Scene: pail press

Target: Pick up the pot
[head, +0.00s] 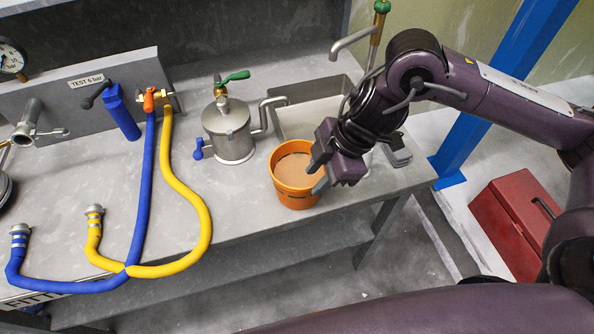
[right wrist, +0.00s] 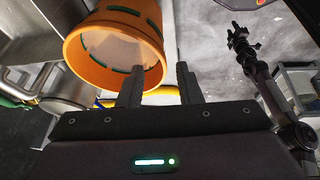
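An orange pot (head: 296,181) with light brown content stands upright near the front edge of the grey bench (head: 235,222). My right gripper (head: 319,177) is at the right side of its rim, with its fingers apart. In the right wrist view the pot (right wrist: 88,45) is large at upper left. The fingers of my right gripper (right wrist: 158,85) are spread there, and the pot's rim edge shows between them in the picture; I cannot tell whether they touch it.
A steel vessel (head: 229,130) with a green handle stands left of the pot. A sink (head: 310,113) with a tap (head: 352,42) lies behind it. Blue (head: 140,190) and yellow (head: 189,187) hoses lie at left. A red box (head: 509,222) is on the floor at right.

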